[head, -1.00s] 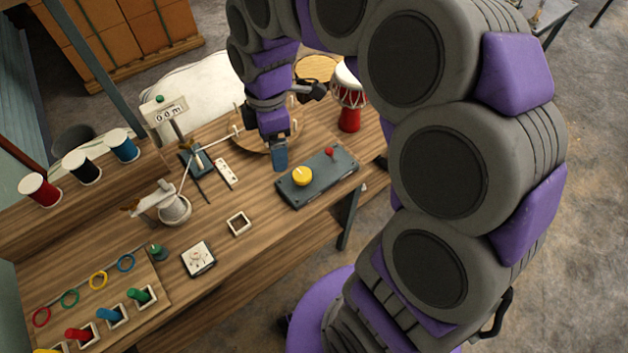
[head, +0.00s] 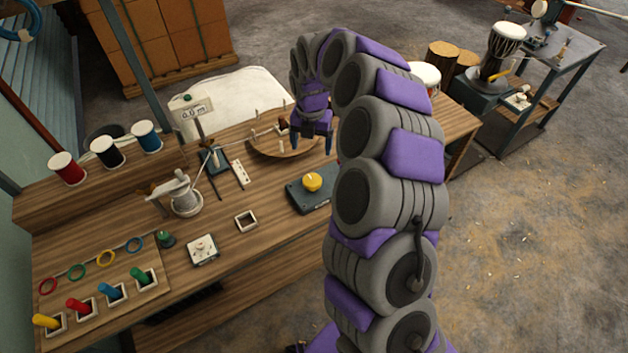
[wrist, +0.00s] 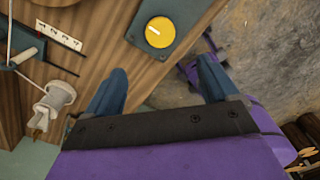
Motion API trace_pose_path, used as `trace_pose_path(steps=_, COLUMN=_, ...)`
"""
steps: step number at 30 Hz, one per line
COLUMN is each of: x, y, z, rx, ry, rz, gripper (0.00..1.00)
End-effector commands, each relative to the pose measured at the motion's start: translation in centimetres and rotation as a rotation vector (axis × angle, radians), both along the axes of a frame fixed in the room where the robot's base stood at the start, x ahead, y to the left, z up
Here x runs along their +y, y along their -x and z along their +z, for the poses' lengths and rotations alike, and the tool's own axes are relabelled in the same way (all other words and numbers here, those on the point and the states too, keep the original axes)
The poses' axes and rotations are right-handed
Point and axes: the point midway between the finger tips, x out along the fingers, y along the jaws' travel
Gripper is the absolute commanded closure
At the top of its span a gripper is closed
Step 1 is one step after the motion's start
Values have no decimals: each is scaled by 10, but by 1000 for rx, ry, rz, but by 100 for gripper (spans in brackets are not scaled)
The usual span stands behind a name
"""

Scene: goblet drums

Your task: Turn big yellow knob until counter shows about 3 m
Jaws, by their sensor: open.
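The big yellow knob (head: 312,182) sits on a dark grey control box (head: 303,200) at the table's front right edge. In the wrist view the yellow knob (wrist: 159,32) shows a pale pointer line and lies beyond my fingers, apart from them. My gripper (head: 312,146) is open and empty, above the table behind the knob. Its two blue fingers (wrist: 160,88) are spread wide in the wrist view. My arm hides the right part of the control box.
A round wooden board (head: 270,149) with pegs lies behind the box. A white winding post (head: 184,200), a square frame (head: 246,221) and a white dial plate (head: 203,249) stand to the left. Spools (head: 107,152) line the back-left shelf. A goblet drum (head: 495,55) stands far right.

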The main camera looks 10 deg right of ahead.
Motion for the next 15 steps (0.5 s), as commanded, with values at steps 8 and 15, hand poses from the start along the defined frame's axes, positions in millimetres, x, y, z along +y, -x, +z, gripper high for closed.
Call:
trace_pose_path(steps=8, x=-1, y=1, z=-56, rx=2, ry=-1, rz=-1, gripper=13)
trace_pose_path(steps=15, x=-1, y=2, z=-104, rx=3, ry=-1, rz=-3, gripper=13)
